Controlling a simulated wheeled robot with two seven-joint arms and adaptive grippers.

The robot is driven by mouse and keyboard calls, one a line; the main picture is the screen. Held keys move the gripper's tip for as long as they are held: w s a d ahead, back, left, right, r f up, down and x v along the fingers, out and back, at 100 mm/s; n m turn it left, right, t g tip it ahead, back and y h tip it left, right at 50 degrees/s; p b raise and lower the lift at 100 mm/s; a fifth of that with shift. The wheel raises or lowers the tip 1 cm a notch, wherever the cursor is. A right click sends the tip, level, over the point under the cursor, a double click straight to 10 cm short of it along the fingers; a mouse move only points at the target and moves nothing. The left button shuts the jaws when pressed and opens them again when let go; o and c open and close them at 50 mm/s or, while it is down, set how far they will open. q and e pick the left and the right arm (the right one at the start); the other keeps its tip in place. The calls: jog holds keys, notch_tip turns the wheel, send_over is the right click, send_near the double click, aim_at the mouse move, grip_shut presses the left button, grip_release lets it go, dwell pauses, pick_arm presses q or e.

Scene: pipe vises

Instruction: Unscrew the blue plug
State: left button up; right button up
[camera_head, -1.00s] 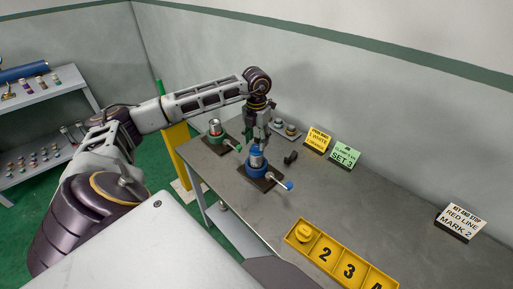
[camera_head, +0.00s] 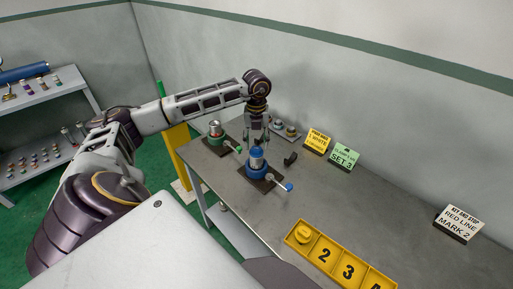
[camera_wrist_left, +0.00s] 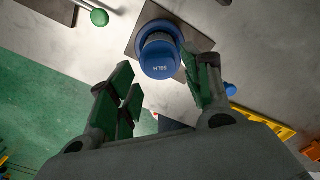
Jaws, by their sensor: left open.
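The blue plug (camera_wrist_left: 159,58) shows from above in the left wrist view, seated in the pipe held by the blue vise (camera_head: 256,173). In the head view the plug (camera_head: 257,152) is the blue cap on top of the metal pipe. My left gripper (camera_head: 257,138) hangs above the plug, pointing down. In the left wrist view its two green-padded fingers (camera_wrist_left: 160,95) are spread apart, with the plug beyond and between their tips, not gripped. My right gripper is out of view.
A green vise (camera_head: 215,140) with a metal pipe stands just left of the blue one. The blue vise's handle (camera_head: 283,184) sticks out to the right. A yellow numbered tray (camera_head: 335,262) lies at the front. Signs (camera_head: 343,157) line the back. The table's right part is clear.

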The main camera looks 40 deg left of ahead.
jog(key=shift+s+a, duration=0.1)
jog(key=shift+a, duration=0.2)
pick_arm(q)
jog(key=shift+n, duration=0.4)
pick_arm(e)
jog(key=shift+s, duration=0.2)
